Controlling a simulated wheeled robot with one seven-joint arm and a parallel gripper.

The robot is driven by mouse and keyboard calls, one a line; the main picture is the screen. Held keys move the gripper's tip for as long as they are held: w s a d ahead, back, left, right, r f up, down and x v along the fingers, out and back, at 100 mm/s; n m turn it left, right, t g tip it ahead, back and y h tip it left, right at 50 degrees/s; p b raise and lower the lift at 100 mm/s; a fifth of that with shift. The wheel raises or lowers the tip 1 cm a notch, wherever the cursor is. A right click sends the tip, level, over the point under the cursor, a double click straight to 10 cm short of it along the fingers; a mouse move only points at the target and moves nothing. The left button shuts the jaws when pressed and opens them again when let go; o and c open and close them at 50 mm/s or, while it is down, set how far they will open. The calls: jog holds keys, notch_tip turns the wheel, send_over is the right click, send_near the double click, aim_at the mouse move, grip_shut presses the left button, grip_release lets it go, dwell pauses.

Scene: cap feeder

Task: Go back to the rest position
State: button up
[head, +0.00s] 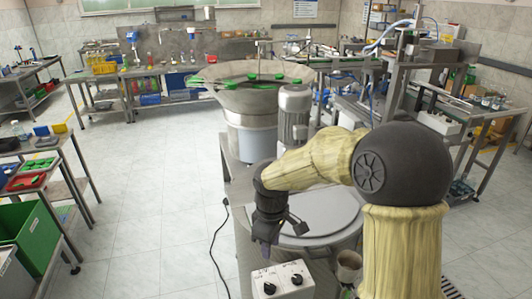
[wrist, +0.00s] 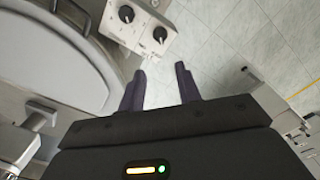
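My gripper (wrist: 160,92) shows in the wrist view with its two dark fingers apart and nothing between them. In the head view my gripper (head: 266,246) hangs from my bent arm, fingers down, near the left edge of the machine's round grey lid (head: 320,215). A white control box with two black knobs (head: 282,282) is just below it in the head view. The same control box (wrist: 143,25) shows beyond the fingertips in the wrist view. The gripper appears apart from the box and the lid.
A round bowl feeder (head: 250,100) with green caps stands behind the grey motor (head: 294,112). A black cable (head: 214,250) lies on the floor. Tables and a green crate (head: 30,238) stand at left. The tiled floor between is clear.

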jog(key=s+d+m+t, duration=0.2)
jog(key=s+d+m, duration=1)
jog(key=d, duration=0.1)
jog(key=shift+s+d+f+t, duration=0.3)
jog(key=shift+s+f, duration=0.05)
jog(key=shift+f, duration=0.05)
